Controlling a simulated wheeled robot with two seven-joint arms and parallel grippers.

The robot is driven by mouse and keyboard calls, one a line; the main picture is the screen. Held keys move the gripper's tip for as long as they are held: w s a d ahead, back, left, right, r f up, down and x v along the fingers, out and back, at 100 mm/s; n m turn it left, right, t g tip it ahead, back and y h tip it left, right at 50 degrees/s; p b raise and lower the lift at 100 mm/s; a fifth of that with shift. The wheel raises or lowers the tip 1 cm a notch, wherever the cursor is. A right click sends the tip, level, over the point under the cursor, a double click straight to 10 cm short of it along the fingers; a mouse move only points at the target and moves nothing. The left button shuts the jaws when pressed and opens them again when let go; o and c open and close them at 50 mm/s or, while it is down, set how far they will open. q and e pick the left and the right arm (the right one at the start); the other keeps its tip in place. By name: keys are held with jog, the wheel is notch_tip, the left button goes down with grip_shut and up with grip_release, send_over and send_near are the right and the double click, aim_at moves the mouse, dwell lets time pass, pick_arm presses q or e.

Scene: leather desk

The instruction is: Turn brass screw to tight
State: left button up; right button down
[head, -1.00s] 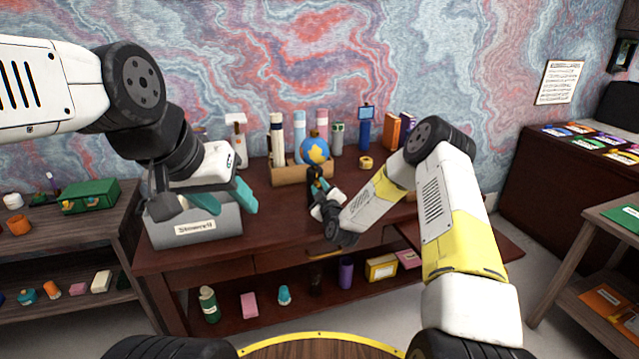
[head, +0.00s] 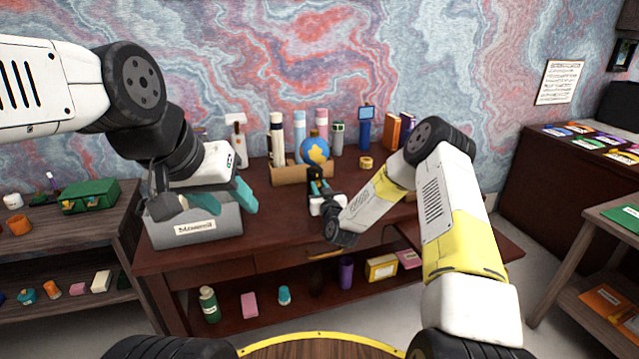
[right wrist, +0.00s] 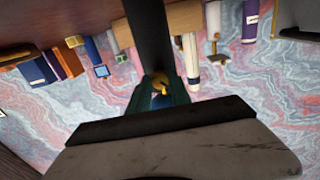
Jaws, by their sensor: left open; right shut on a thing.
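A small brass-yellow piece, which looks like the brass screw (right wrist: 159,82), shows between the teal fingertips of my right gripper (right wrist: 160,93) in the right wrist view. The gripper is shut on it. A dark upright bar (right wrist: 149,35) stands right behind it; I cannot tell how the two join. In the head view my right gripper (head: 318,188) is over the desk, in front of a blue ball with a gold patch (head: 315,150); the screw cannot be made out there.
The dark red desk (head: 270,225) carries a wooden block (head: 288,174), several upright tubes and books along the back, and a yellow ring (head: 366,163). Its lower shelf holds bottles and boxes. Side shelves stand left and right.

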jog(key=m, duration=0.4)
jog(key=shift+m, duration=0.3)
jog(key=m, duration=0.4)
jog(key=shift+m, duration=0.3)
jog(key=c, duration=1.2)
grip_release()
jog(key=v, duration=0.7)
jog(key=shift+s, duration=0.4)
